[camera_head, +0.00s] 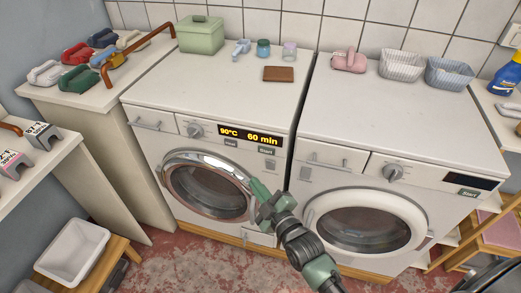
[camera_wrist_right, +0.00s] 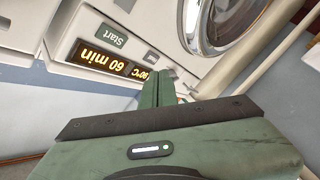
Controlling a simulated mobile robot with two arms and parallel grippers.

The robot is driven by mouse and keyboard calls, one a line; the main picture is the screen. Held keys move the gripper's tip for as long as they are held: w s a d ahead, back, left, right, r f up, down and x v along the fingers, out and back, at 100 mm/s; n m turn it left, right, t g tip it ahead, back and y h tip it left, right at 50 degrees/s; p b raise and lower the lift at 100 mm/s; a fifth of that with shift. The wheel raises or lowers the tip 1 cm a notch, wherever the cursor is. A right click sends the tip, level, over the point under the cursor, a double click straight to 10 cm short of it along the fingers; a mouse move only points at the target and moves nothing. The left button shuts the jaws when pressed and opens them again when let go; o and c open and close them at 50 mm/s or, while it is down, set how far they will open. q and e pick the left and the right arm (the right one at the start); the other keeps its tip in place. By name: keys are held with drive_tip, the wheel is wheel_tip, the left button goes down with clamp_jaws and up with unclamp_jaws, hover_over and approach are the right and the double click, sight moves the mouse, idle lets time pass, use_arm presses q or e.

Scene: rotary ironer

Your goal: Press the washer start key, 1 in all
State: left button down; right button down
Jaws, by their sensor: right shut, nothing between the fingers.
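The left machine, a white front-loading washer (camera_head: 158,140), has a lit display (camera_head: 250,136) reading 90°C and 60 min. In the right wrist view the Start key (camera_wrist_right: 113,36) and the display (camera_wrist_right: 103,61) appear upside down, beyond and left of the fingertips. My right gripper (camera_head: 258,187) is shut and empty, in front of the washer beside its round door, lower than the Start key and apart from it. Its green fingers also show in the right wrist view (camera_wrist_right: 161,82). My left gripper is not in view.
A second white machine (camera_head: 330,125) with a dark display and its own Start key (camera_head: 468,193) stands at the right. A green box (camera_head: 200,36), small jars and a brown item lie on the washer top. A white basin (camera_head: 72,252) stands at lower left.

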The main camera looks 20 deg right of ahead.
drive_tip(key=shift+r, duration=0.4)
drive_tip(key=shift+d, duration=0.1)
drive_tip(key=b, duration=0.3)
approach(258, 150)
drive_tip(key=w+a, duration=0.2)
drive_tip(key=w, duration=0.1)
drive_tip(key=shift+w+d+f, duration=0.25)
drive_tip(key=shift+w+f, duration=0.1)
drive_tip(key=shift+w, duration=0.15)
drive_tip(key=shift+w, duration=0.1)
idle(1.4)
drive_tip(key=shift+w+d, duration=0.25)
